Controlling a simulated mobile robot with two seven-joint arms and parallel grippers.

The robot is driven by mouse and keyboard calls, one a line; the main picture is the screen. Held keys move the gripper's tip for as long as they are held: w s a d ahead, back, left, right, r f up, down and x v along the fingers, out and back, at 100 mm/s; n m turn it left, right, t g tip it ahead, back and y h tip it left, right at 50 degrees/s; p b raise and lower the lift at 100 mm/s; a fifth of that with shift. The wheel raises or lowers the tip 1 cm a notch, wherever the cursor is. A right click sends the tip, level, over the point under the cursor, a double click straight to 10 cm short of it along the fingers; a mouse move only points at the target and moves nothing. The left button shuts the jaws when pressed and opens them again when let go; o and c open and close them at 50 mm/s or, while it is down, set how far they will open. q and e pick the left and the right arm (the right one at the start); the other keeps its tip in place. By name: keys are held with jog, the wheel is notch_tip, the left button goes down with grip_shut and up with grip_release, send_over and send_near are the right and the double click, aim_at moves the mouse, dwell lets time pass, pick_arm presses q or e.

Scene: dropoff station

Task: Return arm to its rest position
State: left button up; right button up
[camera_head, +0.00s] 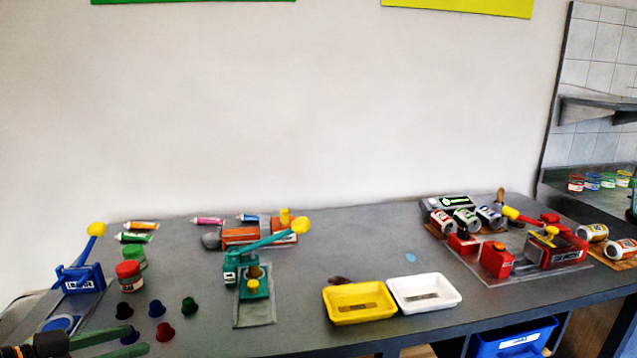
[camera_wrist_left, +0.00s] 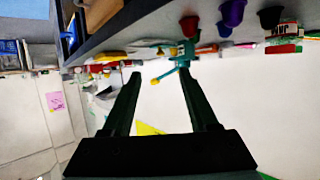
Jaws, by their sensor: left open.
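My left gripper (camera_head: 124,344) shows at the lower left of the head view, its two green-tinted fingers apart and nothing between them. It is at the table's front left, close to several small coloured cups, of which the dark red one (camera_head: 165,332) is nearest. In the left wrist view the dark fingers of the left gripper (camera_wrist_left: 162,75) are spread and empty, and the scene appears upside down. My right gripper does not show in either view.
The grey table (camera_head: 300,337) carries a blue lever press (camera_head: 80,279), a teal lever press (camera_head: 252,275), a yellow tray (camera_head: 360,318), a white tray (camera_head: 424,307) and a red machine (camera_head: 497,261). A blue bin (camera_head: 513,341) is below the table. Bare table lies left of the yellow tray.

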pick_arm(q)
jog(key=s+d+f+n+g+y, duration=0.1)
jog(key=s+d+f+g, duration=0.2)
jog(key=f, duration=0.5)
jog(key=s+d+f+g+y, duration=0.1)
jog(key=s+d+f+y, duration=0.15)
jog(key=s+f, duration=0.4)
jog(key=s+d+f+n+g+y, duration=0.1)
jog(key=s+d+f+n+g, duration=0.1)
jog(key=s+d+f, duration=0.3)
jog(key=s+d+f+n+g+y, duration=0.1)
jog(key=s+f+g+y, duration=0.15)
jog(key=s, duration=0.45)
jog(key=w+d+t+h+p, duration=0.2)
jog(key=w+d+t+p, duration=0.2)
jog(key=p, duration=0.7)
jog(key=shift+w+d+f+t, duration=0.15)
jog(key=shift+w+d+t, duration=0.1)
jog(key=shift+t, duration=0.8)
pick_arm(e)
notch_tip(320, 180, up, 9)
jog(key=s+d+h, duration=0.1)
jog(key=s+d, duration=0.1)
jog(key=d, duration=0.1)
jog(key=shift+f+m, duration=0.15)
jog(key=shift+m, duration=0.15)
